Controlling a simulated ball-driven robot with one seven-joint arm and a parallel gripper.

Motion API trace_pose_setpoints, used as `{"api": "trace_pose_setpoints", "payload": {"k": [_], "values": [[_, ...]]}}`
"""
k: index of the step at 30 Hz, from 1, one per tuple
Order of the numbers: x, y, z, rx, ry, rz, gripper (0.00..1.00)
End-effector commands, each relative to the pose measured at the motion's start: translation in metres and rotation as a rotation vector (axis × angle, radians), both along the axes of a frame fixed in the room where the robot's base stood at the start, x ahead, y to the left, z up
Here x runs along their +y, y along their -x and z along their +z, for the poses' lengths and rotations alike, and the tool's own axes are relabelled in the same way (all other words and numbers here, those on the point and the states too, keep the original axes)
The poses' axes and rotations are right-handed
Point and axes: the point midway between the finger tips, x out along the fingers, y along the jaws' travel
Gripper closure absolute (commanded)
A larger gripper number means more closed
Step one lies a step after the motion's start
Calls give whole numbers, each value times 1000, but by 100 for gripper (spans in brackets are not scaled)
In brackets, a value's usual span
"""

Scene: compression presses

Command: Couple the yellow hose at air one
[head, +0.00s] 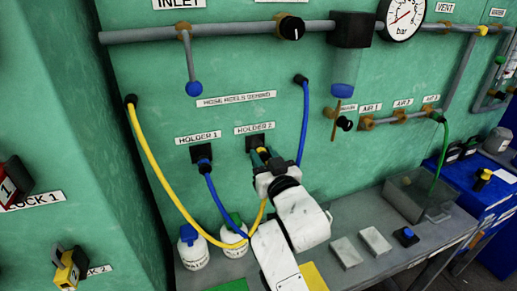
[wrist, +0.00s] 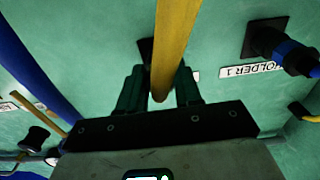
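The yellow hose (head: 155,165) hangs from a black wall outlet at the left, loops down and rises to holder 2 (head: 256,142). My gripper (head: 264,157) is at holder 2, its dark green fingers on either side of the hose end. In the wrist view the yellow hose (wrist: 174,45) passes between the fingertips (wrist: 160,85) and hides the coupling behind it. Whether the fingers press on it is not clear. The brass air 1 port (head: 367,123) is on the pipe to the right, with no hose on it.
A blue hose (head: 212,190) ends in holder 1 (head: 202,152), left of my gripper. Another blue hose (head: 304,125) hangs just right. A green hose (head: 441,150) is on the third air port. A bench (head: 345,215) with blocks and a grey box stands below.

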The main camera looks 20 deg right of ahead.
Motion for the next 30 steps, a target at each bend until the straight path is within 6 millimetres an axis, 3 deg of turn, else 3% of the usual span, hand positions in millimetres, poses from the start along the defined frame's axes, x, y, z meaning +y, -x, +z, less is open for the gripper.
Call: {"api": "trace_pose_setpoints", "payload": {"k": [10, 30], "values": [[0, 0, 0, 0, 0, 0, 100], [0, 11, 0, -1, 0, 0, 100]]}}
